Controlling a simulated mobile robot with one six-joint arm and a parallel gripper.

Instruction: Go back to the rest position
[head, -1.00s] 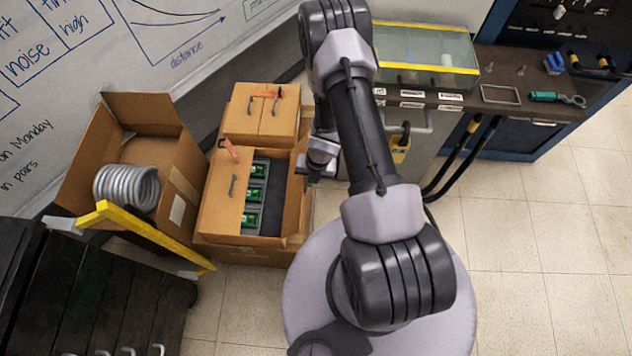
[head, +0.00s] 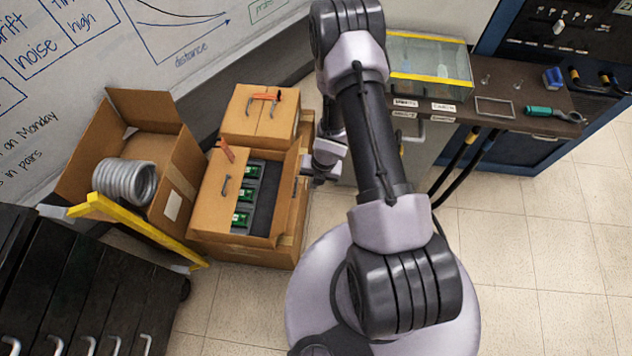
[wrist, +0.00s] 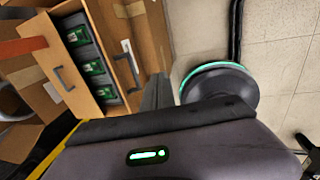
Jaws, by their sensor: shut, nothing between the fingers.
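My gripper (head: 306,172) shows in the head view at the far end of my arm, partly behind the arm links. It is shut and holds nothing. It hangs beside the right edge of the open cardboard carton (head: 211,190), and I cannot tell if there is a gap. In the wrist view, dark finger parts (wrist: 156,93) show next to the same carton (wrist: 150,40). The fingertips are hard to make out.
The carton holds several green boards (head: 246,194). A silver coil (head: 126,181) lies in another open box (head: 182,170) behind a yellow bar (head: 150,231). A black cabinet (head: 80,290) stands at the lower left. A bench (head: 455,105) stands behind; tiled floor (head: 550,240) at right is clear.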

